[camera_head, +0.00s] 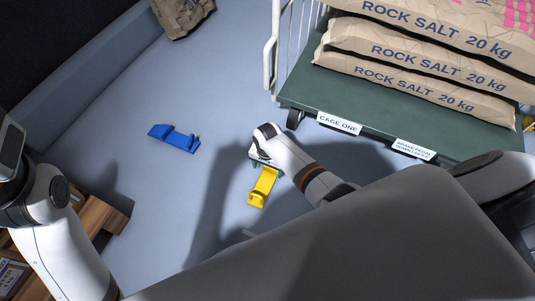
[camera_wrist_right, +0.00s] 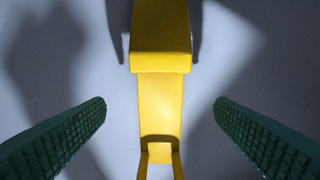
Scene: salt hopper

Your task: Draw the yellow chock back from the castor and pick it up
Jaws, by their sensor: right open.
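The yellow chock (camera_head: 258,195) lies on the grey floor below the cage's front corner in the head view. It shows a raised block end and a flat strip. My right gripper (camera_head: 267,166) is over its upper end, which it partly hides. In the right wrist view the chock (camera_wrist_right: 160,100) runs down the middle between my two open green-padded fingers, with a gap on each side. A dark castor (camera_head: 294,118) shows under the cage corner, apart from the visible part of the chock. My left arm shows at the left edge, but its gripper is out of view.
The green cage base (camera_head: 300,92) labelled CAGE ONE carries stacked rock salt sacks (camera_head: 430,85). A blue chock (camera_head: 174,138) lies on the floor to the left. Wooden boxes (camera_head: 98,218) stand at lower left. A sack (camera_head: 182,15) lies at the top. Floor between is clear.

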